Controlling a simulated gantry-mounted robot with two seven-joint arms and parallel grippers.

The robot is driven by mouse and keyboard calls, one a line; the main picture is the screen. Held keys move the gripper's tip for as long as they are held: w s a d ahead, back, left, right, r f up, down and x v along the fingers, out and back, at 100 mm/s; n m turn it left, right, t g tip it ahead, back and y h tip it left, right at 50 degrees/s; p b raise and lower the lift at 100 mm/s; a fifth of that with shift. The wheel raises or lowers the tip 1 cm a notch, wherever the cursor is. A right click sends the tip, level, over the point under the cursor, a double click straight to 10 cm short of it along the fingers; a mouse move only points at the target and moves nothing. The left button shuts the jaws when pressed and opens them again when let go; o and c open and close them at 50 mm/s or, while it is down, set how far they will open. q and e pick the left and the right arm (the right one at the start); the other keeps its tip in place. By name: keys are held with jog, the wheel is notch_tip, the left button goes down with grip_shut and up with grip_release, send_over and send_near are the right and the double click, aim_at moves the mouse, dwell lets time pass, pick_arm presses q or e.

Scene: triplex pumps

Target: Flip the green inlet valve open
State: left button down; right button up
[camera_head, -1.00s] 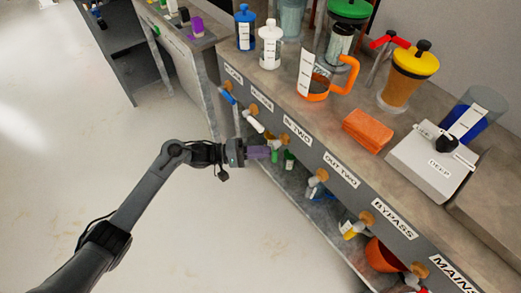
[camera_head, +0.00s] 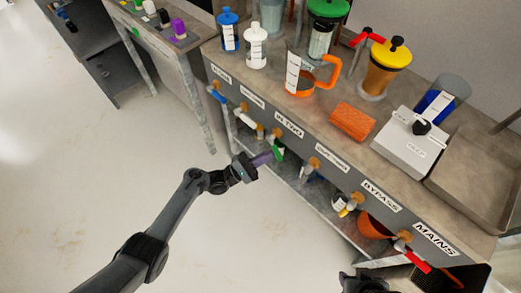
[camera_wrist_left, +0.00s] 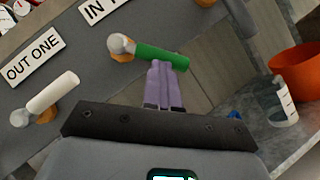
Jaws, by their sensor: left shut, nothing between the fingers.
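The green inlet valve handle (camera_head: 279,150) is on the bench's front panel below the "IN TWO" label. In the left wrist view the green handle (camera_wrist_left: 162,55) extends to the right from its round metal and orange fitting (camera_wrist_left: 121,46). My left gripper (camera_head: 270,157) is shut, with nothing between its purple fingers. In the left wrist view its fingertips (camera_wrist_left: 160,64) meet the lower edge of the green handle; they look in contact, but the depth is hard to judge. Only a dark part of my right arm (camera_head: 362,283) shows at the bottom edge of the head view.
A white handle (camera_wrist_left: 53,92) sits beside it below "OUT ONE". Other valves line the panel, including a red one (camera_head: 417,262) below "MAINS". An orange bowl (camera_head: 374,226) is on the lower shelf. The floor (camera_head: 110,190) left of the bench is clear.

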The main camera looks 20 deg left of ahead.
pick_arm(q)
jog(key=d+r+n+t+y+p, duration=0.1)
jog(key=n+t, duration=0.1)
jog(key=n, duration=0.2)
jog(key=s+d+r+n+t+y+p, duration=0.1)
jog(key=n+t+y+p, duration=0.1)
jog(key=n+t, duration=0.1)
jog(key=s+d+r+n+t+y+p, duration=0.1)
jog(key=n+t, duration=0.1)
jog(key=n, duration=0.4)
jog(key=shift+d+t+y+p, duration=0.25)
jog(key=shift+t+y+p, duration=0.05)
jog(key=shift+y, duration=0.1)
jog(key=shift+d, duration=0.15)
jog(key=shift+f, duration=0.1)
